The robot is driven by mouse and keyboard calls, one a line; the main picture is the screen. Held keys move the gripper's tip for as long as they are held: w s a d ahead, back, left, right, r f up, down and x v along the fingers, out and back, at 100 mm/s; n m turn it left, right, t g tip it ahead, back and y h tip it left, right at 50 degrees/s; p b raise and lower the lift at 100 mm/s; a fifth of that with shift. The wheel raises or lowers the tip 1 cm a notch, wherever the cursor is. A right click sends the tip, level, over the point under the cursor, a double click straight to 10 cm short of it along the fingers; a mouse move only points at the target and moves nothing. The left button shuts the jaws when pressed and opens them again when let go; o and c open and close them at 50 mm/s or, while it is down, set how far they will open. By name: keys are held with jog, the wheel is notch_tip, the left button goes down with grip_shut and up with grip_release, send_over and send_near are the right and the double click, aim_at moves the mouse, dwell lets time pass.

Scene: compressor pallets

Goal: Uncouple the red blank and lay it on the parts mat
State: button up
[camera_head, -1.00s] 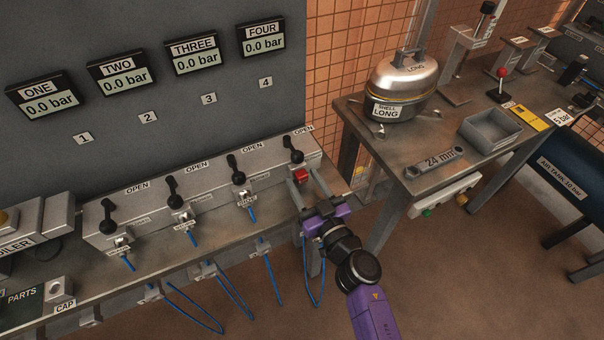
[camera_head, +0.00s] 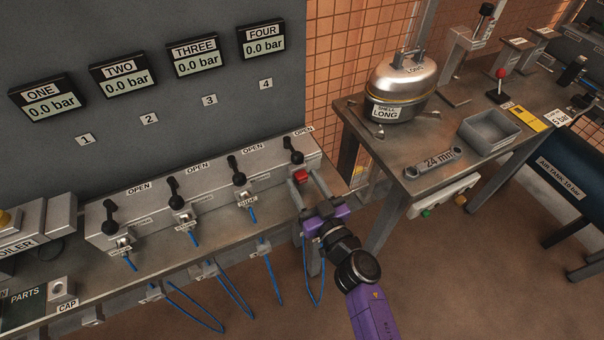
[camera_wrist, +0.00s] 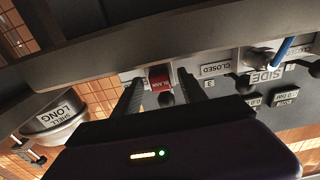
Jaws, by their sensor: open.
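The red blank (camera_head: 301,176) sits on the fourth station of the manifold block, under the rightmost black lever. It also shows in the wrist view (camera_wrist: 160,78), just past and between my fingers. My gripper (camera_head: 309,182) is open, with one finger to each side of the red blank; I cannot tell whether either touches it. The fingers (camera_wrist: 160,92) look parallel in the wrist view. The dark green parts mat (camera_head: 25,300), marked PARTS, lies at the bench's far left, cut off by the picture edge.
Stations one to three hold blue hoses (camera_head: 192,238) that hang below the bench front. A CAP block (camera_head: 62,290) stands beside the mat. The right table holds a silver shell pot (camera_head: 402,85), a grey tray (camera_head: 489,130) and a 24 mm wrench (camera_head: 435,162).

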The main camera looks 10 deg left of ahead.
grip_shut()
dwell(1.1)
dwell(0.4)
jog(key=shift+p+v, duration=1.35)
jog(key=shift+v, duration=1.65)
